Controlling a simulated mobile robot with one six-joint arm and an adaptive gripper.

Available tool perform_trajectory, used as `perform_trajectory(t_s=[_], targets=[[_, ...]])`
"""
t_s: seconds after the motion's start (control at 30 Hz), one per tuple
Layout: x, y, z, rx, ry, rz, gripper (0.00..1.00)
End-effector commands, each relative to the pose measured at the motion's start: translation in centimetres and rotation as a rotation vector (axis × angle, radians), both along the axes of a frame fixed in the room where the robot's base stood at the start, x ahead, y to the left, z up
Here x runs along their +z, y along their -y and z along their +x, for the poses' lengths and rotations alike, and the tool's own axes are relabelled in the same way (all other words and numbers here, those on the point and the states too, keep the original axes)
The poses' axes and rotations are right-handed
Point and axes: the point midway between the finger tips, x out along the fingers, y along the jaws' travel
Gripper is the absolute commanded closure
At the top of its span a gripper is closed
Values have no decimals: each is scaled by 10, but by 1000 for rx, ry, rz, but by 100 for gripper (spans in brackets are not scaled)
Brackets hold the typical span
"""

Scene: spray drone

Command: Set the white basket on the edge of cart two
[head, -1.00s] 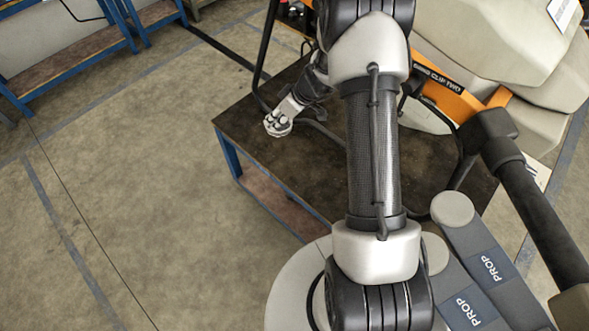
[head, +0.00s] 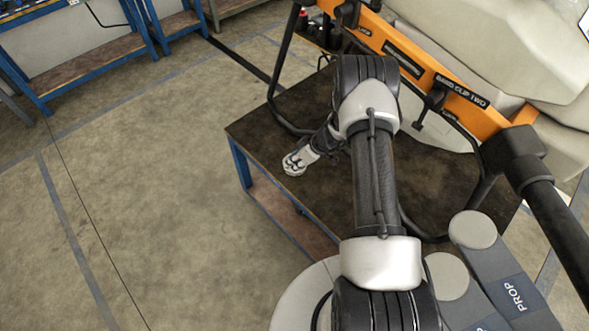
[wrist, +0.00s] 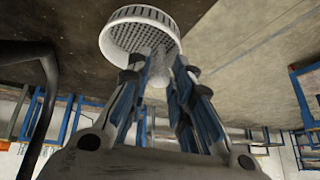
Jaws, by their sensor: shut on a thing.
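The white basket (wrist: 140,33) is a round, perforated cup at the tips of my gripper (wrist: 160,75) in the wrist view. My gripper is shut on it, with the fingers at the basket's near side. In the head view, the basket (head: 294,163) shows small and white at the end of my gripper (head: 308,154), over the dark top of a blue-legged cart (head: 262,125), near its left edge. I cannot tell whether the basket touches the cart top. No number on the cart is readable.
A large drone with an orange bar (head: 470,100) and black landing legs (head: 278,85) stands over the cart, close to my arm. Grey propeller arms (head: 505,275) lie at the lower right. Blue benches (head: 90,65) stand at the far left. The concrete floor left of the cart is clear.

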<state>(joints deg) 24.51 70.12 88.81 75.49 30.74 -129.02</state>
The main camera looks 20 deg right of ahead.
Motion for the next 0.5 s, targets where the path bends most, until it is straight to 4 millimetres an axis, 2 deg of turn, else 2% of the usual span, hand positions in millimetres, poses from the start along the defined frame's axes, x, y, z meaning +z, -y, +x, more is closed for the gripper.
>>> perform_trajectory(t_s=[0.27, 0.5], targets=[[-39, 0, -1, -1, -2, 1, 98], [-41, 0, 0, -1, 0, -1, 100]])
